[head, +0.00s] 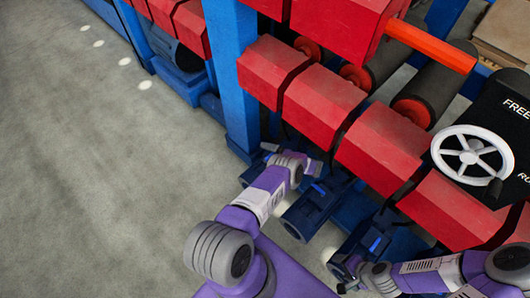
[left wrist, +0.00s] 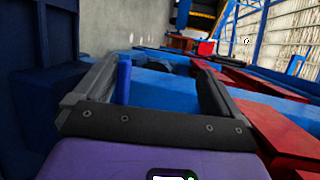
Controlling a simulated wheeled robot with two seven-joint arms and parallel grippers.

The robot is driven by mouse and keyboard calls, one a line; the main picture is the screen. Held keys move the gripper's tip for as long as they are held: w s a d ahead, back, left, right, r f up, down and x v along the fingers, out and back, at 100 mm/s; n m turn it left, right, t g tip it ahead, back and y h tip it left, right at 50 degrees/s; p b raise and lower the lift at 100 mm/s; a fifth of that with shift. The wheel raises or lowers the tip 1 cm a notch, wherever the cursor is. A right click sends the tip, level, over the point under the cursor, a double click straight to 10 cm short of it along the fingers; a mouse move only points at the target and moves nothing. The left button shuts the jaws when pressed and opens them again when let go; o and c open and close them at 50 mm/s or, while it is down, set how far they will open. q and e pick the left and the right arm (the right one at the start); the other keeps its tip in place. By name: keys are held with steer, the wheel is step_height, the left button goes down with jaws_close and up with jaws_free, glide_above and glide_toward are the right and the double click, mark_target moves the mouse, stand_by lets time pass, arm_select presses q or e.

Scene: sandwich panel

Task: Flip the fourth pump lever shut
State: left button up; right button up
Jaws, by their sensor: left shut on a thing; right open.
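The pumps are blue housings in a row below the red rollers; one pump (head: 310,210) stands in the middle and another (head: 385,240) nearer to the right. A bright blue lever (head: 375,243) shows on the nearer pump. My left gripper (head: 292,158) is at the far end of the row, its tip partly hidden by its wrist. Which lever in the count this is, I cannot tell. My right gripper (head: 345,272) is open beside the nearer pump.
Red blocks (head: 320,98) and dark rollers stand above the pumps. A blue post (head: 235,80) rises close behind my left gripper. A white handwheel (head: 472,153) is at the right. The grey floor (head: 100,190) at the left is clear.

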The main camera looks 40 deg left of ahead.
arm_select(q)
steer(key=shift+w+d+r+b, duration=0.2)
steer(key=shift+w+d+b, duration=0.25)
steer(key=shift+d, duration=0.35)
steer(key=shift+w+d+r+b, duration=0.2)
steer(key=shift+w+d+b, duration=0.2)
steer(key=shift+d, duration=0.35)
steer(key=c, duration=0.4)
steer(key=shift+w+d+r, duration=0.1)
steer(key=shift+d, duration=0.25)
steer(key=c, duration=0.3)
steer(key=shift+w+d+f+b, duration=0.1)
steer(key=shift+d+b, duration=0.5)
steer(key=shift+d, duration=0.1)
steer(key=shift+w+d+f+b, duration=0.1)
steer(key=shift+d+b, duration=0.45)
steer(key=shift+d, duration=0.15)
steer(key=shift+b, duration=0.3)
